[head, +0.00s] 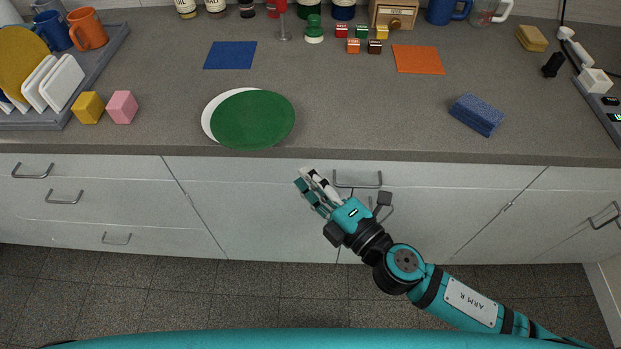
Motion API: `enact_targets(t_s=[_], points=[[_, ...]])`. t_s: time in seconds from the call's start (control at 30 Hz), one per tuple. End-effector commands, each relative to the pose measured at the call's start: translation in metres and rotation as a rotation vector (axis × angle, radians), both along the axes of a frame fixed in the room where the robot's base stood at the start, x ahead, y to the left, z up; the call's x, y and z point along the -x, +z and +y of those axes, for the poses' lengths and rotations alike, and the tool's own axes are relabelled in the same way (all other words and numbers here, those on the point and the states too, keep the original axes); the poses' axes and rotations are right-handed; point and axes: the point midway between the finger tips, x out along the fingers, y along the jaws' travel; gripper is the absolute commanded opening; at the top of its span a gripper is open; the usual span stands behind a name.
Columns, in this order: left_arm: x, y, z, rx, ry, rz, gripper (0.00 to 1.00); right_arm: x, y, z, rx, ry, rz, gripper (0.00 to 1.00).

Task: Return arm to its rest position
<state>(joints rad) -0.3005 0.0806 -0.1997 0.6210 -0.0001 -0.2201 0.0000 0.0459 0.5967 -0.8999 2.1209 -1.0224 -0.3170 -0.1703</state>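My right arm (465,301) comes in from the lower right and reaches up and left over the floor, in front of the drawer fronts. My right gripper (304,179) is in front of the white drawers, just short of the counter's front edge in the picture. Its fingers point up and left, lie close together and hold nothing that I can see. The angle hides whether there is a gap between them. My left gripper is not in view.
The green plate (253,119) overlaps a white plate (207,116) near the counter's front edge, above my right gripper. A drawer handle (358,185) is close to it. A blue sponge (477,115) lies right. The counter between plates and sponge is clear.

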Motion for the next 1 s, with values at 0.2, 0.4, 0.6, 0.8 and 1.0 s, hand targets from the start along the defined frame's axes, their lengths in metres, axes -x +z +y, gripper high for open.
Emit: enact_targets(t_s=[0.2,0.4,0.6,0.8,1.0], points=[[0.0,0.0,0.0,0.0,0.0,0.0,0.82,0.0,0.0,0.0,0.0,0.0,0.0,0.15],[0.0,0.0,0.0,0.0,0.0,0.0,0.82,-0.008,0.004,-0.011,-0.065,-0.076,0.056,0.15],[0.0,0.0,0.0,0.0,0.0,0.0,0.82,-0.026,-0.02,-0.103,-0.431,-0.562,0.486,0.15],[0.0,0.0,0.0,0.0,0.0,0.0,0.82,0.031,-0.089,-0.176,-0.687,-0.985,0.966,0.15],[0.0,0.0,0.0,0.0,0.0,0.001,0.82,0.094,-0.123,-0.198,-0.787,-1.202,1.263,0.15]])
